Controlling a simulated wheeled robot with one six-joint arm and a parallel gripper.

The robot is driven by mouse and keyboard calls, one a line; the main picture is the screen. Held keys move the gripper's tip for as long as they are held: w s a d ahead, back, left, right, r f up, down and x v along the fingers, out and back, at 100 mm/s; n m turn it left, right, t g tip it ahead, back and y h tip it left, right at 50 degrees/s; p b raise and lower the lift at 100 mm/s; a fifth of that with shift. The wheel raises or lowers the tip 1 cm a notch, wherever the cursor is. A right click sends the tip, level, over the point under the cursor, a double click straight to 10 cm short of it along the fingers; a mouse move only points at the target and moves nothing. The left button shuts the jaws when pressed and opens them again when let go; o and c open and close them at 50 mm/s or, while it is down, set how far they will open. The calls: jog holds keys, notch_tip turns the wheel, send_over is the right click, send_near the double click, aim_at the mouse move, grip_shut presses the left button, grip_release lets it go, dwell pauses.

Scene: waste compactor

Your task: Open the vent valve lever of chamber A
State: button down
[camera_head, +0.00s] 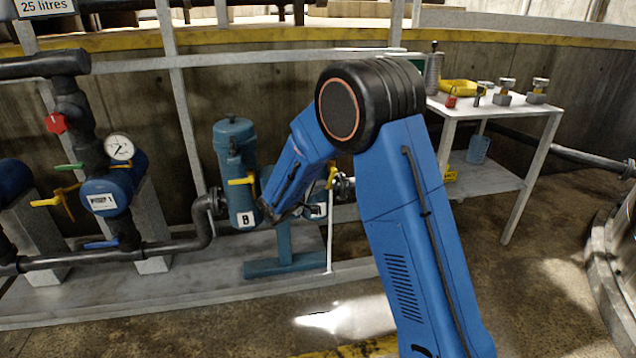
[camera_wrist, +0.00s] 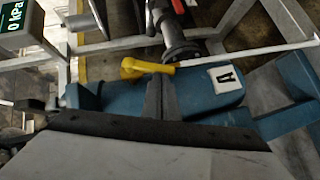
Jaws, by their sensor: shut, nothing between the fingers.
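In the wrist view, chamber A (camera_wrist: 205,92) is a blue cylinder lying sideways in the picture, with a white label marked A. Its yellow vent lever (camera_wrist: 146,68) is beside a dark pipe flange. My gripper (camera_wrist: 161,78) is shut and empty, its tips close to the lever's narrow end; I cannot tell whether they touch. In the head view, my arm hides most of chamber A (camera_head: 318,211). Part of its yellow lever (camera_head: 331,177) shows just right of my forearm. My fingertips are hidden there.
Blue chamber B (camera_head: 238,180) with its own yellow lever (camera_head: 241,181) stands left of my arm. Pipes, a gauge (camera_head: 119,147) and a red valve handle (camera_head: 56,123) are further left. A side table (camera_head: 500,106) with small items stands at right. A white rail crosses behind.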

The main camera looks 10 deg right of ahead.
jog(key=shift+d+f+n+t+h, duration=0.5)
jog(key=shift+d+f+n+h, duration=0.3)
jog(key=shift+f+h, duration=0.1)
jog(key=shift+d+f, duration=0.1)
jog(key=v, duration=1.7)
jog(key=s+d+r+m+g+y, duration=0.1)
jog(key=s+d+r+m+g, duration=0.3)
jog(key=s+d, duration=0.55)
jog(key=s+d+r+m+g+y, duration=0.1)
jog(key=s+d+r+g, duration=0.35)
jog(key=s+d, duration=0.55)
jog(key=s+d+m+g+y, duration=0.2)
jog(key=s+d+y, duration=0.2)
jog(key=s, duration=0.7)
jog(key=s+a+r+t+y, duration=0.1)
jog(key=s+a+y, duration=0.1)
jog(key=s, duration=0.3)
jog(key=s+a+r+m+t+y, duration=0.1)
jog(key=s+a+t+y, duration=0.1)
jog(key=s+a+y, duration=0.1)
jog(key=shift+s+a+y, duration=0.15)
jog(key=shift+s+y, duration=0.45)
jog(key=shift+s, duration=0.55)
